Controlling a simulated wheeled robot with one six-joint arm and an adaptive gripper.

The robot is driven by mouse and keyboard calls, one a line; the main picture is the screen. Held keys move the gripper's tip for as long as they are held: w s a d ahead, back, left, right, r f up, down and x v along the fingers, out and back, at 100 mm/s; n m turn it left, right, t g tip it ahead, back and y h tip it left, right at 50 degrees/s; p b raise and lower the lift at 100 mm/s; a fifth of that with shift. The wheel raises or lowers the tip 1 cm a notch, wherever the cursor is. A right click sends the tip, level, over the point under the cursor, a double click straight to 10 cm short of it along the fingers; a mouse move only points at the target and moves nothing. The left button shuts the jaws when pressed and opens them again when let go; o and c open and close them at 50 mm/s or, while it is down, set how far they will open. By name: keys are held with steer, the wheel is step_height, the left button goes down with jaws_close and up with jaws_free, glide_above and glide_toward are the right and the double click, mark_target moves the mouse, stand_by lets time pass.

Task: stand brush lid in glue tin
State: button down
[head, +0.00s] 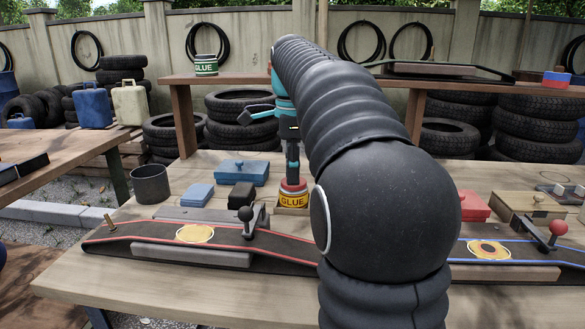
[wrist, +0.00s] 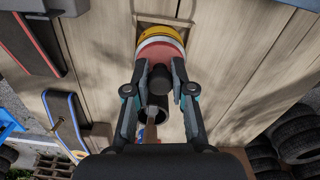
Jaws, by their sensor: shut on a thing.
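The brush lid (head: 292,184) is red with a dark upright handle. It is at the top of a glue tin (head: 293,201) with a yellow GLUE label, on the near workbench. My gripper (head: 292,150) points down above the tin and is shut on the lid's handle. In the wrist view, my fingers (wrist: 160,88) close on both sides of the dark knob, with the red lid (wrist: 158,56) and the yellow tin (wrist: 166,31) beyond. The lid looks upright and in line with the tin. I cannot tell whether it is fully seated.
A green-labelled glue tin (head: 206,66) stands on the back shelf. A dark cup (head: 151,185), a blue box (head: 242,172) and a black block (head: 241,195) are left of the tin. A belt with a lever (head: 250,222) lies in front. A red box (head: 473,206) is right.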

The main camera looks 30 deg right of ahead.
steer(key=shift+c, duration=2.1)
jaws_free()
steer(key=shift+r+p, duration=1.3)
steer(key=shift+r, duration=2.2)
